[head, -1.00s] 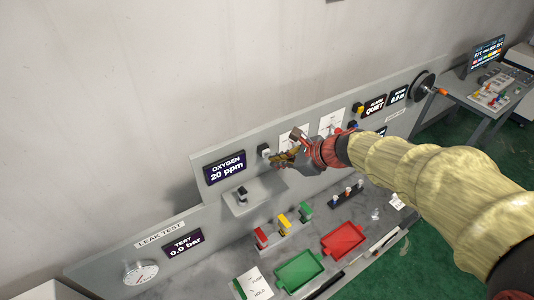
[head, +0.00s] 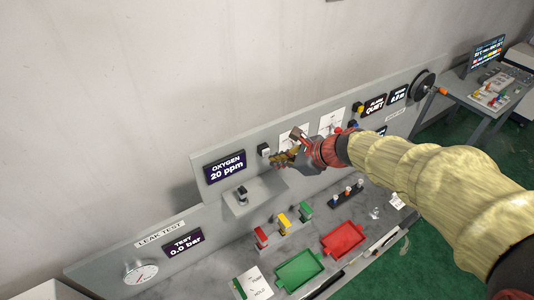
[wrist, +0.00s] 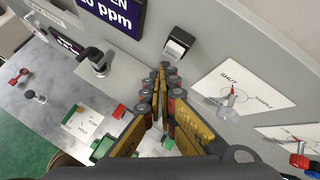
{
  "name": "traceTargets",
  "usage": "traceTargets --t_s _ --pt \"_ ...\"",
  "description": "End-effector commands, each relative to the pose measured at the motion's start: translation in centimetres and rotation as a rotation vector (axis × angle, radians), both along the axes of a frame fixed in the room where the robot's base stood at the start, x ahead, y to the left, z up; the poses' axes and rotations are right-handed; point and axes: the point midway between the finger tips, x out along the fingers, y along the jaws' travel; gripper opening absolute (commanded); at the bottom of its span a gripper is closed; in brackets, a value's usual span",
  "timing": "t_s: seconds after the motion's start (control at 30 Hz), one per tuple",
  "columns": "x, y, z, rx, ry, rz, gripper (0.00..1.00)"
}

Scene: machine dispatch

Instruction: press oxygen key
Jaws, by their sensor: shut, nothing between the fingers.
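The oxygen display (head: 226,168) reads "OXYGEN 20 ppm" on the grey panel; its lower edge shows in the wrist view (wrist: 109,14). Just right of it is a white-faced key in a black housing (head: 264,150), which I take as the oxygen key. In the wrist view the key (wrist: 176,47) sits just beyond my fingertips. My gripper (head: 279,160) is shut and empty, just right of and below the key in the head view. In the wrist view its fingertips (wrist: 164,75) are together and seem apart from the key; the exact gap is unclear.
A small shelf (head: 262,199) with a black fitting (head: 242,192) juts out below the display. A white "SHUT / SAMPLE" plate with a valve (wrist: 230,98) is right of the key. Green (head: 299,270) and red (head: 343,240) trays lie on the bench below.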

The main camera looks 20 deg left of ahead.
Motion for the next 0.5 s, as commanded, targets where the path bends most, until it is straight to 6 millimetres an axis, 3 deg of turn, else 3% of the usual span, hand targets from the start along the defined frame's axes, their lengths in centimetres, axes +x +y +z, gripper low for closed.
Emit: traceTargets --t_s 0.5 --pt "0.34 0.41 0.0 0.0 0.001 0.001 0.0"
